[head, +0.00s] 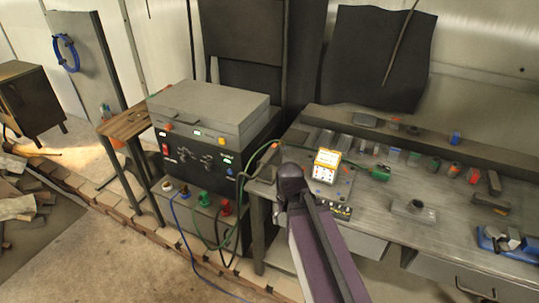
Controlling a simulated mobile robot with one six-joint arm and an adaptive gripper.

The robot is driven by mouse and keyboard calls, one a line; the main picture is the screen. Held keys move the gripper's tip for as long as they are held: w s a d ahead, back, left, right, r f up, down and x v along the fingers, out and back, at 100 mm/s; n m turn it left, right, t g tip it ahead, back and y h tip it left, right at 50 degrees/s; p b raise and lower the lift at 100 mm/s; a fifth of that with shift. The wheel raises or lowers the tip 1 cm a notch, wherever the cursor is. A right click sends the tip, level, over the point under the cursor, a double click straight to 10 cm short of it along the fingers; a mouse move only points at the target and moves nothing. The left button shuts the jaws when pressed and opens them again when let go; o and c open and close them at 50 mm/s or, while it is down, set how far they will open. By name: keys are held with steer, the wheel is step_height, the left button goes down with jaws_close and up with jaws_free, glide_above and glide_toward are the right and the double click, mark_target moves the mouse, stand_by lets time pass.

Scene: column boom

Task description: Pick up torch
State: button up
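No thing is plainly recognisable as a torch. A green piece (380,173) on the workbench, at the end of a green cable, may be it; its shape is too small to be sure. It lies right of a white and orange box (326,165). My purple and black arm reaches up from the bottom edge to a dark rounded joint in front of the bench's left end. I cannot make out my gripper's fingers, and the arm hides part of the bench's front edge.
The workbench (390,205) bears several small blocks and a blue vise-like tool (500,240) at right. A power unit (205,150) with cables stands left of it. Cables and a row of bricks (110,205) lie on the floor. Floor at lower left is mostly clear.

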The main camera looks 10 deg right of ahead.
mark_target(271, 150)
steer(key=w+r+m+p, duration=0.2)
steer(key=w+r+p, duration=0.3)
steer(key=w, duration=0.4)
steer(key=w+r+m+p, duration=0.2)
steer(key=w+r+p, duration=0.4)
steer(key=w, duration=0.4)
steer(key=w+r+m+p, duration=0.3)
steer(key=w+r+p, duration=0.2)
steer(key=w, duration=0.4)
steer(key=shift+w+d+r, duration=0.4)
steer(key=shift+d, duration=0.05)
steer(key=shift+f, duration=0.1)
step_height(271, 150, down, 8)
steer(key=b, duration=0.8)
steer(key=shift+f, duration=0.2)
steer(key=shift+f, duration=0.1)
steer(key=shift+a+f+b, duration=0.1)
steer(key=shift+f+b, duration=2.4)
steer(key=shift+b, duration=0.2)
jaws_close()
